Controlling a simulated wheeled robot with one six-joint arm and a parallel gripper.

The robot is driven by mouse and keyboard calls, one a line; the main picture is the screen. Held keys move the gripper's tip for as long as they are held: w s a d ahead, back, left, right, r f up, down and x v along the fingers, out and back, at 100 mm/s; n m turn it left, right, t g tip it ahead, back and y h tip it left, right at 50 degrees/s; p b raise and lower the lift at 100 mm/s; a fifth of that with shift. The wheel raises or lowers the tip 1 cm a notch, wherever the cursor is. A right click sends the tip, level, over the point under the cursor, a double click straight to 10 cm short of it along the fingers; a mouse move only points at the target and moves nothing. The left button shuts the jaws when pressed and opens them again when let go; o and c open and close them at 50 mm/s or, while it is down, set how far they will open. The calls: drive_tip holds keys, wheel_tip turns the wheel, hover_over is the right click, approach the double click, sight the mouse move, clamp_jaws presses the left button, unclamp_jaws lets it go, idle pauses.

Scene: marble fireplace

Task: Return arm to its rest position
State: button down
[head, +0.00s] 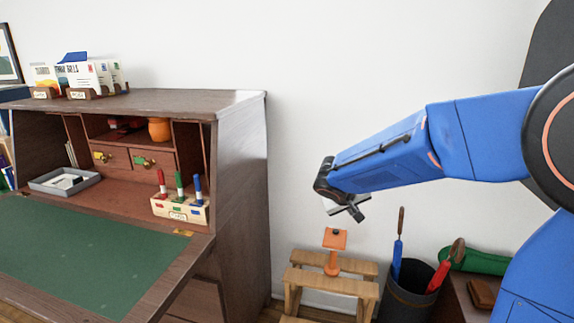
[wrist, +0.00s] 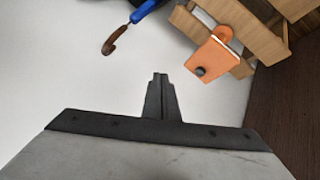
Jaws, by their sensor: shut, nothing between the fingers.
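My blue arm reaches in from the right in the head view. My gripper (head: 350,207) is in the air in front of the white wall, to the right of the desk and above a small wooden step stool (head: 335,285). In the wrist view my gripper (wrist: 159,78) shows its dark fingers together, with nothing between them. An orange object (head: 334,240) with a flat top and a dark knob stands at the stool, below my gripper and apart from it. It also shows in the wrist view (wrist: 212,58).
The brown desk (head: 240,190) has its green writing flap (head: 70,255) lowered. The air around my gripper is clear.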

drive_tip(key=s+d+r+m+g+y, duration=0.1)
drive_tip(key=s+d+r, duration=0.15)
drive_tip(key=s, duration=0.65)
drive_tip(key=s+d+r+g+y, duration=0.1)
drive_tip(key=s+d, duration=0.3)
drive_tip(key=s, duration=0.6)
drive_tip(key=s+a+f+y, duration=0.2)
drive_tip(key=s+a+y, duration=0.1)
drive_tip(key=s, duration=1.4)
drive_tip(key=shift+s, duration=0.25)
